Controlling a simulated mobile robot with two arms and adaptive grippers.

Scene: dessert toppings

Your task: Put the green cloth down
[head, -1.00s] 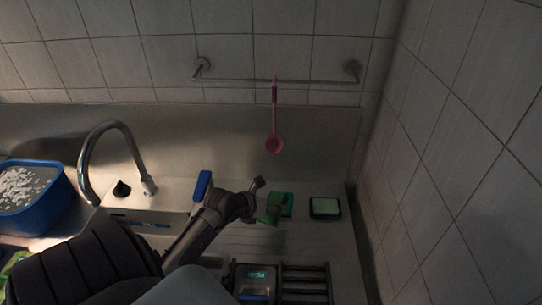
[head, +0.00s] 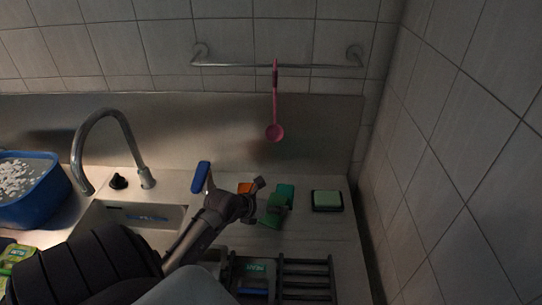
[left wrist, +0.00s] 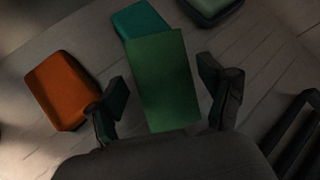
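The green cloth (head: 272,218) is a flat green rectangle on the counter right of the sink. In the left wrist view the green cloth (left wrist: 165,85) lies between and beyond my fingers, with a gap on each side, its far end overlapping a teal piece (left wrist: 140,18). My left gripper (head: 257,200) is just left of the cloth in the head view. In the left wrist view my left gripper (left wrist: 165,105) is open, its two fingers apart and not touching the cloth. My right gripper is not in view.
An orange block (left wrist: 62,90) lies left of the fingers. A dark dish with a pale green sponge (head: 327,201) is to the right. A black rack (head: 304,277) stands in front. The faucet (head: 78,160), sink and blue tub (head: 42,205) are at left. A pink ladle (head: 275,130) hangs behind.

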